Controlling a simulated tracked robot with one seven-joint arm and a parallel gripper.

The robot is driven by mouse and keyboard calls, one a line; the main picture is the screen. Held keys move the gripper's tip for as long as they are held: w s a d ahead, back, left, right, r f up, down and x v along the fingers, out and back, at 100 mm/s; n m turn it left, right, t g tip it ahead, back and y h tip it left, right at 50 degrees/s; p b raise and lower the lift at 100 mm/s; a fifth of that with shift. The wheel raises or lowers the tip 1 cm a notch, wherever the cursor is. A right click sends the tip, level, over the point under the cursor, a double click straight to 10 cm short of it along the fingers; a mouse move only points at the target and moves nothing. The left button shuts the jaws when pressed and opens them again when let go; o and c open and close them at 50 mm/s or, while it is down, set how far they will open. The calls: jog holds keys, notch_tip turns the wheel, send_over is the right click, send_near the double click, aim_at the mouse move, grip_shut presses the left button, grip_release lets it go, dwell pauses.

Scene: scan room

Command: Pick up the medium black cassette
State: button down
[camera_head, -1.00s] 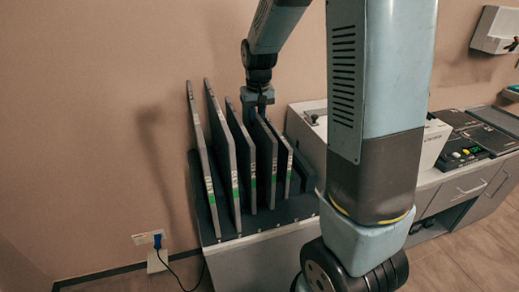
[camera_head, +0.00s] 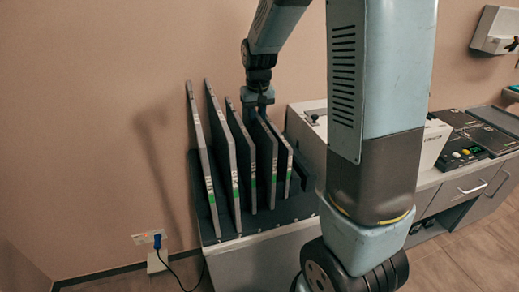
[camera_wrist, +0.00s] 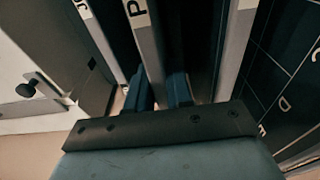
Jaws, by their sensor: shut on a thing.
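Several dark cassettes with pale grey edges and green marks stand upright side by side in the rack. My gripper (camera_head: 257,101) is at the top of one mid-sized black cassette (camera_head: 266,160), right of the tall ones. In the wrist view, the two blue fingers of my gripper (camera_wrist: 160,92) lie on either side of the black cassette (camera_wrist: 147,45), whose pale edge carries a letter like P. The gripper is shut on it. The cassette's lower edge appears to be still down in the rack; the exact contact is partly hidden by neighbours.
Tall cassettes (camera_head: 201,158) stand close on the left, and a smaller one (camera_head: 280,150) close on the right. The rack (camera_head: 262,236) sits on a grey cabinet. A counter with a control panel (camera_head: 465,148) is to the right. A wall socket (camera_head: 149,238) is at lower left.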

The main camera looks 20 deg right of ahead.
jog(key=shift+r, duration=0.1)
notch_tip(320, 180, up, 10)
jog(key=shift+f, duration=0.1)
dwell(0.7)
notch_tip(320, 180, up, 9)
dwell(1.6)
dwell(0.3)
